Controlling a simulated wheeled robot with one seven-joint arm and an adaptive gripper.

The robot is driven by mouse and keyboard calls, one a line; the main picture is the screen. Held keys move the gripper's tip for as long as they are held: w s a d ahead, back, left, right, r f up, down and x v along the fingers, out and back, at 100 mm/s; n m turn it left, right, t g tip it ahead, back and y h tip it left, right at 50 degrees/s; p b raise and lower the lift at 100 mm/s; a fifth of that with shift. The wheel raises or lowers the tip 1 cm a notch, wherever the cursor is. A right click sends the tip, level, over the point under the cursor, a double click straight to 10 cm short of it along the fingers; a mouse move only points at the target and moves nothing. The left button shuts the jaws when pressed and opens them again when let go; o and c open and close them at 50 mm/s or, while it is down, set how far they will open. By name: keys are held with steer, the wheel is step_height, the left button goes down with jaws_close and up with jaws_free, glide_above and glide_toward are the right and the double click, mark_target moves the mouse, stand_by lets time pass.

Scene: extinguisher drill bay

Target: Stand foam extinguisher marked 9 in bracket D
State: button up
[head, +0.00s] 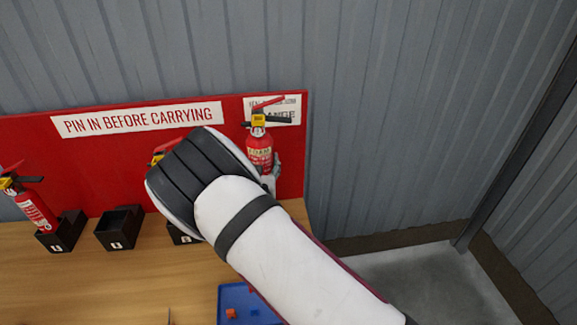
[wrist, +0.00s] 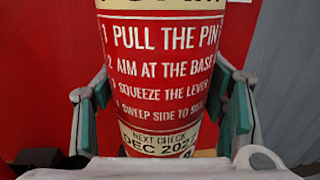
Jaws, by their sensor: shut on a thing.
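A red foam extinguisher (head: 260,150) with a cream FOAM label, a yellow collar and a black lever is upright in front of the red board. In the wrist view the extinguisher (wrist: 160,65) fills the middle, showing its instruction text. My gripper (wrist: 165,112) is shut on it, one grey-green finger on each side. In the head view my arm hides most of the gripper and the extinguisher's base. I cannot see a number 9 on it. Black brackets stand along the board; one (head: 183,238) is mostly hidden by my arm. I cannot tell which is bracket D.
Another extinguisher (head: 35,210) stands tilted in the left bracket (head: 62,236). The bracket beside it (head: 118,228) is empty. A yellow and red extinguisher top (head: 160,152) shows behind my arm. A blue tray (head: 232,292) with a small orange thing lies on the wooden bench (head: 90,285).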

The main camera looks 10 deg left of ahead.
steer(key=shift+s+a+f+n+y+b, duration=0.3)
steer(key=shift+a+f+y, duration=0.2)
steer(key=shift+a+f, duration=0.4)
steer(key=shift+s+a+f+n+y+b, duration=0.15)
steer(key=shift+s+a+f+n+y, duration=0.3)
steer(key=shift+a+f, duration=0.45)
steer(key=shift+f+b, duration=1.2)
steer(key=shift+f, duration=1.45)
stand_by(2.8)
stand_by(0.3)
steer(key=o, duration=1.9)
steer(key=shift+f, duration=0.1)
